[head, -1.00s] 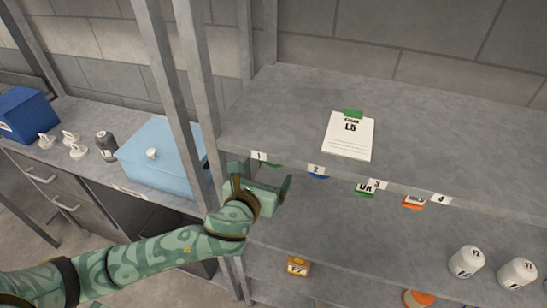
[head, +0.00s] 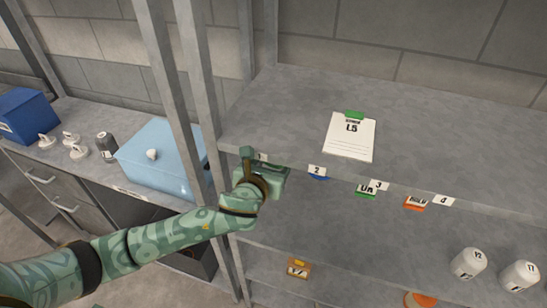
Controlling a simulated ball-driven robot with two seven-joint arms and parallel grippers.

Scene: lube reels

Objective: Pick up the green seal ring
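My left gripper (head: 264,168) is at the front edge of the shelf unit's top shelf (head: 285,125), in front of the number 1 label (head: 262,156), and partly covers it. Its fingertips are turned away from me, so I cannot tell how far apart they are. I cannot make out a green seal ring; the spot under label 1, where a sliver of green showed earlier, is behind the gripper. A blue piece (head: 319,177) hangs under label 2 (head: 317,170). A green tag (head: 366,190) shows near label 3. My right gripper is out of view.
A clipboard marked L5 (head: 349,138) lies on the top shelf. White canisters (head: 468,263) stand on the shelf below, at right. A light blue box (head: 165,160) sits on the left bench. A metal post (head: 199,80) rises just left of the gripper.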

